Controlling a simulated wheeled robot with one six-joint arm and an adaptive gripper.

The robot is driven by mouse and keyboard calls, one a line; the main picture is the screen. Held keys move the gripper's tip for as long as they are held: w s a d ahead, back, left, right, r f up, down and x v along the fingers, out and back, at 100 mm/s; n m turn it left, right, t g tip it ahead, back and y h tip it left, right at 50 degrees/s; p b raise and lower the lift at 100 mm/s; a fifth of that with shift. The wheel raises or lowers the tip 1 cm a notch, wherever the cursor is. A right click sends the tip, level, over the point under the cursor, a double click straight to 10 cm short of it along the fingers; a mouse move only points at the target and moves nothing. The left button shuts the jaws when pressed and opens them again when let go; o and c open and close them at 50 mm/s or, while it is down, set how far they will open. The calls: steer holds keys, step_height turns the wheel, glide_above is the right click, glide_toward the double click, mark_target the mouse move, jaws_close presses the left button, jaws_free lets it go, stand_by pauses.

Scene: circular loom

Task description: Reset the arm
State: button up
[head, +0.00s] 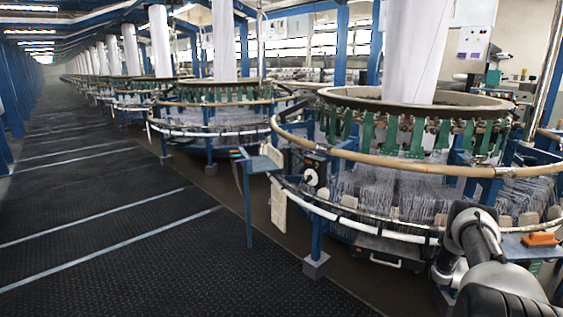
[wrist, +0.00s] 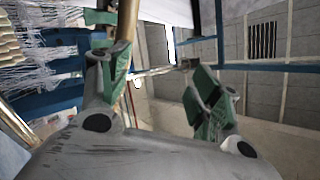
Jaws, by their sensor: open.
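My gripper (wrist: 155,78) shows in the wrist view with its two fingers spread wide apart. I see nothing held between them. A tan tube rail (wrist: 128,25) runs down beside the left finger in that view; I cannot tell whether they touch. In the head view my arm shows at the lower right, in front of the nearest circular loom (head: 400,165). My gripper cannot be made out there. The loom has a tan rail (head: 400,163) around it and a white fabric tube (head: 416,50) rising from its middle.
More looms (head: 215,115) stand in a row into the distance. An orange object (head: 541,239) lies on a blue shelf at the right, close to my arm. A blue post stand (head: 247,200) juts out by the aisle. The dark aisle floor (head: 100,220) is clear.

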steer(key=w+a+r+n+g+y, duration=0.2)
steer(key=w+r+n, duration=0.1)
steer(key=w+r, duration=0.55)
steer(key=w+a+r+n+g+y, duration=0.2)
steer(key=w+r, duration=0.4)
steer(key=r, duration=0.5)
steer(key=s+a+r+n+g+y, duration=0.2)
steer(key=s+a+r+n+g, duration=0.1)
steer(key=a+r, duration=0.5)
steer(key=s+a+r+n+g+y, duration=0.15)
steer(key=a+r+n, duration=0.25)
steer(key=a+r, duration=0.4)
steer(key=s+a+r+n+g+y, duration=0.1)
steer(key=s+a+r+n+g, duration=0.15)
steer(key=s+a, duration=0.6)
steer(key=s+a+r+n+g+y, duration=0.1)
steer(key=s+a+n+g, duration=0.3)
steer(key=s, duration=0.7)
steer(key=s+a+f+n+g, duration=0.1)
steer(key=s+a+f+n, duration=0.1)
steer(key=s, duration=0.8)
steer(key=s+a+f+n+g+y, duration=0.1)
steer(key=s+a+f+n+g, duration=0.1)
steer(key=s, duration=0.9)
steer(key=s+a+f+n+g+y, duration=0.1)
steer(key=s+a+f, duration=0.3)
steer(key=s, duration=0.6)
steer(key=shift+s+a+f+n+g, duration=0.15)
steer(key=shift+s+a+n+g, duration=0.25)
steer(key=shift+a, duration=0.45)
